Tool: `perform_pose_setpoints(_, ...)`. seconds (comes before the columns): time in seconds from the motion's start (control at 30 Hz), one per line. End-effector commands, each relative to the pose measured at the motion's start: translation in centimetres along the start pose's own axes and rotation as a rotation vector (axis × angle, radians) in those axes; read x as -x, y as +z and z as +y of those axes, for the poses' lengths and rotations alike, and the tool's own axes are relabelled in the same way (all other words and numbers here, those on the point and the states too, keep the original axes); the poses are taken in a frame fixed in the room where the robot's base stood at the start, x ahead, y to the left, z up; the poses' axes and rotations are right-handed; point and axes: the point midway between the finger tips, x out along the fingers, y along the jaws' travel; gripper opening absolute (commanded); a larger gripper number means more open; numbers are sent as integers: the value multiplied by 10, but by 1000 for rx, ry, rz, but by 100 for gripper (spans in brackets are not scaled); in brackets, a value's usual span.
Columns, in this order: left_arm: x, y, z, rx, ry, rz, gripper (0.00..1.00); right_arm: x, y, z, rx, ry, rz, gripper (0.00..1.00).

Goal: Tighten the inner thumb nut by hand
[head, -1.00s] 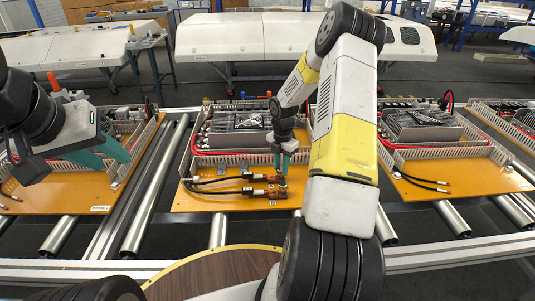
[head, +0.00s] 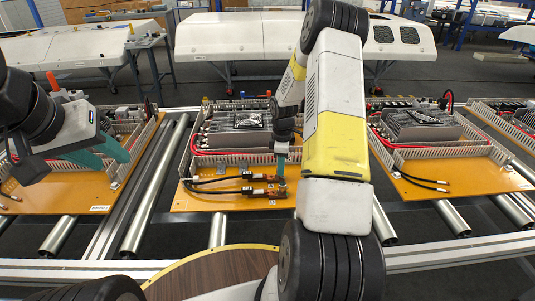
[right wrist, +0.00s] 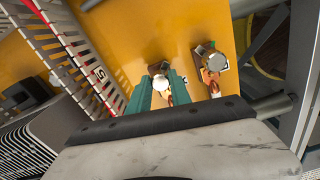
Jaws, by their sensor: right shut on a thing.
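My right gripper (head: 280,180) points down over the front right of the middle orange board (head: 225,203). In the right wrist view its green fingers (right wrist: 161,92) are shut on a pale, rounded thumb nut (right wrist: 161,83), with a copper lug partly visible beside it. A second terminal with a grey metal nut (right wrist: 209,60) and copper lug stands to the right, clear of the fingers. In the head view the nuts are too small to tell apart. My left gripper (head: 113,160) is open and empty over the left board.
Two black cables (head: 215,181) lead to the terminals. A slotted grey wiring duct (right wrist: 75,55) runs left of the fingers in the wrist view. A grey finned unit (head: 238,125) sits behind. Similar boards stand left and right on the roller conveyor (head: 160,190).

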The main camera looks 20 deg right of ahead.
Motion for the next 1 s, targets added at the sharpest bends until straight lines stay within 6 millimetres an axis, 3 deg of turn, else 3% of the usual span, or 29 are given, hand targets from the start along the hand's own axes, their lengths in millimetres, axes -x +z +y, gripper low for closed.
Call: perform_pose_setpoints(1.0,0,0,0,0,0,0,36,4,-3,1,-965,7,7,0)
